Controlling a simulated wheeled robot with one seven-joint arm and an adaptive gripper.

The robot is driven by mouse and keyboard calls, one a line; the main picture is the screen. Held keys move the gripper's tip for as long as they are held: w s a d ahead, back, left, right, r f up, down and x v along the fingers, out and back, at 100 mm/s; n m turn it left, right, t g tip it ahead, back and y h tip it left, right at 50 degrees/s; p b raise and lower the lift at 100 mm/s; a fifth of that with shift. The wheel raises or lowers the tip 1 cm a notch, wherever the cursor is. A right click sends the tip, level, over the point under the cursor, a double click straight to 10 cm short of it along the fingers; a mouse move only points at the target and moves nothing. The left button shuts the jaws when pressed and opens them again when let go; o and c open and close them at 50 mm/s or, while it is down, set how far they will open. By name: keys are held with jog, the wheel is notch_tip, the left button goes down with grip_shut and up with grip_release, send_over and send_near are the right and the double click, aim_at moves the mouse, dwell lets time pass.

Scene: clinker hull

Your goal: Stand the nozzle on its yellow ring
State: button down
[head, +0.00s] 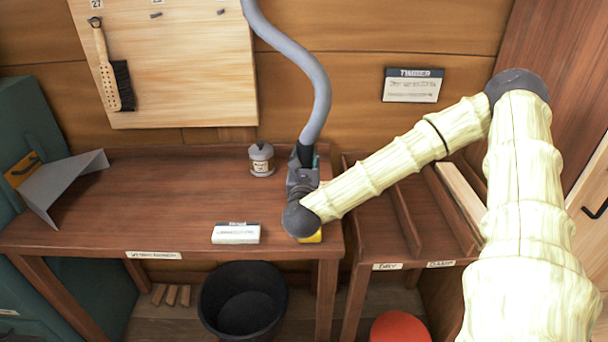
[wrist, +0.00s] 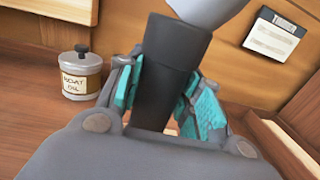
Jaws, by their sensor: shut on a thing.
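The nozzle is a black tapered tube on the end of a grey hose (head: 318,85). In the wrist view the nozzle (wrist: 172,70) stands between the teal pads of my gripper (wrist: 163,98), which is shut on it. In the head view the nozzle (head: 305,153) shows just above my gripper (head: 306,168), near the bench's right end. The nozzle's lower end is hidden by my gripper. A piece of the yellow ring (head: 314,237) shows at the bench's front right, mostly covered by my wrist. I cannot tell how far the nozzle is from the ring.
A boat oil tin (head: 261,160) stands on the bench (head: 150,200), left of my gripper. A grey folded sheet (head: 60,180) is at the far left. A slotted timber rack (head: 425,215) adjoins on the right. The bench's middle is clear.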

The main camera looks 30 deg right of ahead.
jog(key=shift+d, duration=0.2)
jog(key=shift+w+d+f+p, duration=0.95)
jog(key=shift+w+d, duration=0.5)
jog(key=shift+w, duration=0.75)
jog(key=shift+w+d+f+p, duration=0.65)
jog(key=shift+w+d+p, duration=0.6)
jog(key=shift+w, duration=0.9)
jog(key=shift+w+d+f+p, duration=0.85)
jog(key=shift+w+d, duration=0.75)
jog(key=shift+w, duration=0.6)
jog(key=shift+f, duration=0.2)
jog(key=c, duration=1)
grip_release()
jog(key=shift+o, duration=0.2)
jog(key=shift+r, duration=0.1)
